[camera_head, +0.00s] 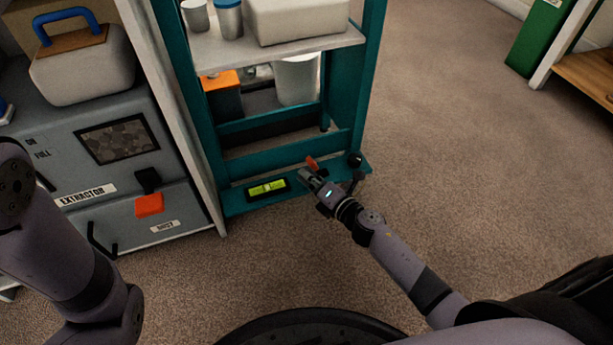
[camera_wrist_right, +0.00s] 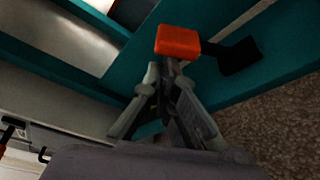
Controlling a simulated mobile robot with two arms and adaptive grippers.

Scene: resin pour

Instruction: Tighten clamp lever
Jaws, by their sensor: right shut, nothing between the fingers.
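The clamp lever is an orange-red handle (camera_head: 312,163) at the lower front rail of the teal rack (camera_head: 290,143). In the right wrist view the orange-red handle (camera_wrist_right: 177,41) sits just beyond my fingertips, with a dark part (camera_wrist_right: 240,57) to its right. My right gripper (camera_head: 306,174) is shut and empty, its tips close to the handle. It also shows in the right wrist view (camera_wrist_right: 170,72); I cannot tell whether the tips touch the handle. My left arm comes in at the left edge of the head view, but its gripper is not in view.
A level with a yellow-green vial (camera_head: 267,187) is on the rack's lower ledge, left of my right gripper. A dark round knob (camera_head: 355,159) is to its right. The grey extractor cabinet (camera_head: 105,150) stands left of the rack.

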